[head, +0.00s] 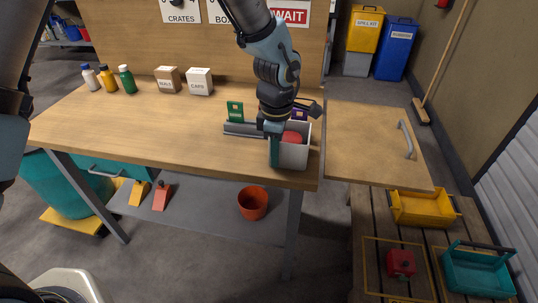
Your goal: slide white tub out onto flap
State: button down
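The white tub (294,156) stands on the workbench close to its right end, with a red item (291,138) inside. My gripper (276,146) reaches down at the tub's left side; a teal finger lies along its left wall. The other finger is not clear, so I cannot tell whether the gripper grips the wall. The wooden flap (365,148) lies to the right of the bench, roughly level with its top, with a grey handle (406,139) near its right edge. Its surface is empty. The tub is still on the bench side of the seam.
A green card (235,111) and a grey rail (243,129) sit just left of the tub. Cartons (199,82) and bottles (126,79) stand farther left. Below the flap, a slatted platform holds a yellow bin (424,209), a red can (401,263) and a teal crate (478,272).

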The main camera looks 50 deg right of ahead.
aim_at(289, 167)
jog(key=shift+s+d, duration=1)
jog(key=shift+s, duration=0.3)
jog(key=shift+s+d+b, duration=0.25)
jog(key=shift+s+d, duration=0.65)
jog(key=shift+s, duration=0.3)
jog(key=shift+s+d+b, duration=0.25)
jog(key=shift+s+d, duration=0.6)
jog(key=shift+s, duration=0.35)
jog(key=shift+s+d, duration=0.25)
jog(key=shift+s, duration=0.05)
jog(key=shift+s+d, duration=0.8)
jog(key=shift+s, duration=0.25)
jog(key=shift+s+d, duration=0.75)
jog(key=shift+s, duration=0.3)
jog(key=shift+s+d+p, duration=0.2)
jog(key=shift+s+d, duration=0.7)
jog(key=shift+s, duration=0.3)
jog(key=shift+s+d+p, duration=0.15)
jog(key=shift+s+d, duration=0.75)
jog(key=shift+s, duration=0.3)
